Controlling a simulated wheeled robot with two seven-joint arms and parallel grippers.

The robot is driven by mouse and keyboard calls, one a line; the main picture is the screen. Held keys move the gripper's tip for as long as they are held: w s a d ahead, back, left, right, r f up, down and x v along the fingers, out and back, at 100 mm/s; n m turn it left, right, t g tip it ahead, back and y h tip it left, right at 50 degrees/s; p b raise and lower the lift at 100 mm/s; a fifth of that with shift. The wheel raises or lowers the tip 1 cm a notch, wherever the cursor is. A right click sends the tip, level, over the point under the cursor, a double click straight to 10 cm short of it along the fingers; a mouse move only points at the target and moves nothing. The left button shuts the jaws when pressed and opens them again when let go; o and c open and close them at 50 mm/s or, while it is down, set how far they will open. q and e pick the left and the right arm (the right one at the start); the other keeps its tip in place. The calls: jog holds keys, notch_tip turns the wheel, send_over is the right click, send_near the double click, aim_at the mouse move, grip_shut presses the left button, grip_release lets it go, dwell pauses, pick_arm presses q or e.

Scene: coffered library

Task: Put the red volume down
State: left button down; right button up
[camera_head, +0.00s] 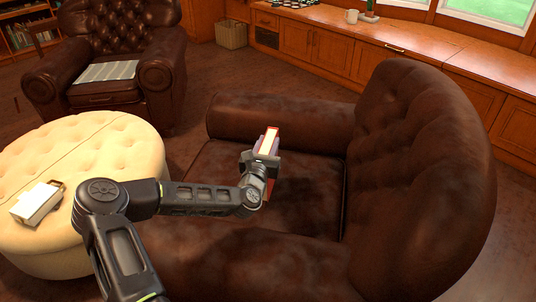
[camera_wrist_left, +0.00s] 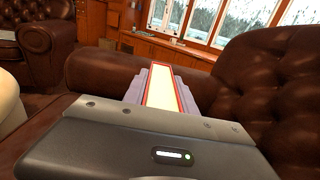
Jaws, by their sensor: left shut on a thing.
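The red volume (camera_head: 269,141) is a book with red covers and cream page edges. My left gripper (camera_head: 263,160) is shut on it and holds it upright over the seat of the brown leather armchair (camera_head: 303,200). In the left wrist view the book's cream page edge (camera_wrist_left: 162,92) stands between the two grey fingers (camera_wrist_left: 160,88). Its lower end is partly hidden by the gripper, and I cannot tell whether it touches the seat. My right gripper is not in view.
A round cream tufted ottoman (camera_head: 110,140) stands at left with a white book-like object (camera_head: 37,203) on it. Another leather armchair (camera_head: 120,45) with a striped cloth (camera_head: 108,71) is behind. The near chair's armrest (camera_head: 280,118) and tall back (camera_head: 420,170) border the seat.

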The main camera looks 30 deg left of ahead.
pick_arm(q)
jog(key=shift+f+b, duration=0.5)
jog(key=shift+f, duration=1.4)
jog(key=c, duration=1.5)
grip_release()
jog(key=shift+f, duration=0.2)
jog(key=o, duration=0.5)
jog(key=shift+r, duration=0.1)
jog(key=p+v, duration=0.1)
jog(key=v, duration=1.1)
jog(key=shift+r+p, duration=0.1)
jog(key=shift+p, duration=0.25)
